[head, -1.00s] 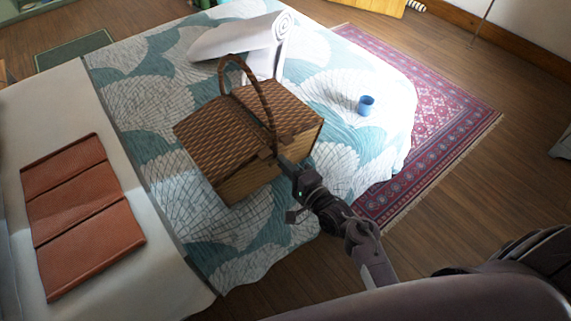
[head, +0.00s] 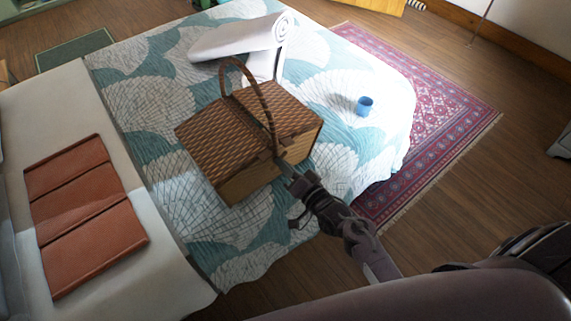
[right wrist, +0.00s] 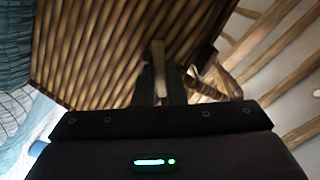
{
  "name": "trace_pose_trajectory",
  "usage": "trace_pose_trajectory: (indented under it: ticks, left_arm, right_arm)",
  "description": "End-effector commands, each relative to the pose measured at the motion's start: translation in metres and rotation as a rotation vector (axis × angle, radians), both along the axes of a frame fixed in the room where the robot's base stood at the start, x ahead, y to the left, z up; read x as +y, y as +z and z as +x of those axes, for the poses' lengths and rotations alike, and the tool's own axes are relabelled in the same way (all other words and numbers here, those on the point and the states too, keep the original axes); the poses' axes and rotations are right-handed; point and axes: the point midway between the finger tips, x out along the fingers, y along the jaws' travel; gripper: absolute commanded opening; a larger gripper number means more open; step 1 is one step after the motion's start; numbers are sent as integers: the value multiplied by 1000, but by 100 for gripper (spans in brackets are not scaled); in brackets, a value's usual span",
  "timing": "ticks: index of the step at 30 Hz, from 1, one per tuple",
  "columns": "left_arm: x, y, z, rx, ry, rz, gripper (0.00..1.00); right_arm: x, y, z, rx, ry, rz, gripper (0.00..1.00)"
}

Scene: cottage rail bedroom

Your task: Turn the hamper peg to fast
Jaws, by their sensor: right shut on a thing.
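The wicker hamper (head: 245,187) stands on the bed with its lid down and its looped handle (head: 266,110) upright. My right gripper (head: 284,163) is at the hamper's near side, just under the lid edge by the foot of the handle. In the right wrist view the hamper's woven side (right wrist: 95,50) fills the top. There my right gripper (right wrist: 162,85) is shut on a small light wooden piece, which looks like the peg (right wrist: 158,55). Which way the peg is turned cannot be told. My left gripper is not in view.
A patterned quilt (head: 235,230) covers the bed around the hamper. A rolled white towel (head: 240,37) lies behind it and a blue cup (head: 364,106) stands to its right.

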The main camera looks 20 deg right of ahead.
Motion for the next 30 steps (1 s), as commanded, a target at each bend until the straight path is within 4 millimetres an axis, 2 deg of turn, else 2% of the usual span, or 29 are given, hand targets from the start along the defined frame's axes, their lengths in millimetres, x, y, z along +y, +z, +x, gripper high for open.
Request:
trace_pose_trajectory:
  ticks: [18,30]
  left_arm:
    - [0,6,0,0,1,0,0]
    - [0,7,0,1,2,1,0]
  right_arm:
    - [0,0,0,-197,2,-544,0]
    - [0,0,0,-288,2,-793,0]
